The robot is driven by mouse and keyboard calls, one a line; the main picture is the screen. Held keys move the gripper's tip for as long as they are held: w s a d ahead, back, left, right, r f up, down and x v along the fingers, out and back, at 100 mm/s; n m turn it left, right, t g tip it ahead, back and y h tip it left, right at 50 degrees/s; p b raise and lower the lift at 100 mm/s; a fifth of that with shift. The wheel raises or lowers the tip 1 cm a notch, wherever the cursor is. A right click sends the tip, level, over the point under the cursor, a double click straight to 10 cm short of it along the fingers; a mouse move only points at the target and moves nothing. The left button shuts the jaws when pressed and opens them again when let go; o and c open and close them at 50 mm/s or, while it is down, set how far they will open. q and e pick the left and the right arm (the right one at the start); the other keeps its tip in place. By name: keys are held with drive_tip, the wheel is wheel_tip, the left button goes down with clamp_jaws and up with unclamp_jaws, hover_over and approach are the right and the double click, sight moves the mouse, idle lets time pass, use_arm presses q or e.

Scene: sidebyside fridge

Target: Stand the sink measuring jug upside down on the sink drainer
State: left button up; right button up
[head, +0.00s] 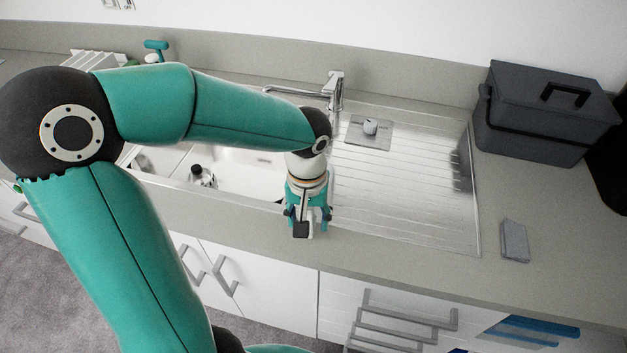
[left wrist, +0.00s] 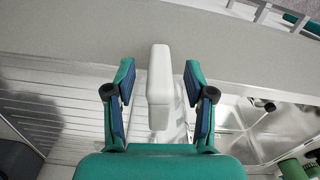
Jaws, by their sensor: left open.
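The ribbed steel sink drainer (head: 415,195) lies right of the sink basins in the head view. It also shows at the left of the left wrist view (left wrist: 45,105). My left gripper (head: 305,222) is over the front edge of the sink unit, near where basin and drainer meet. In the left wrist view its fingers (left wrist: 160,103) are open, one on each side of a white upright block-like part (left wrist: 160,75). This part may be the measuring jug's handle; I cannot tell. My right gripper is out of view.
A steel tap (head: 335,90) stands behind the basins. A small pale cylinder (head: 371,127) sits on a grey square at the drainer's back. A dark bottle-like thing (head: 202,177) is in the basin. The drainer's middle is clear.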

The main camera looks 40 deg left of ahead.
use_arm(q)
drive_tip(key=shift+f, duration=0.55)
clamp_jaws()
drive_tip(key=shift+r, duration=0.2)
wheel_tip(320, 180, up, 20)
drive_tip(key=shift+f+p, duration=0.15)
drive_tip(key=shift+p, duration=0.15)
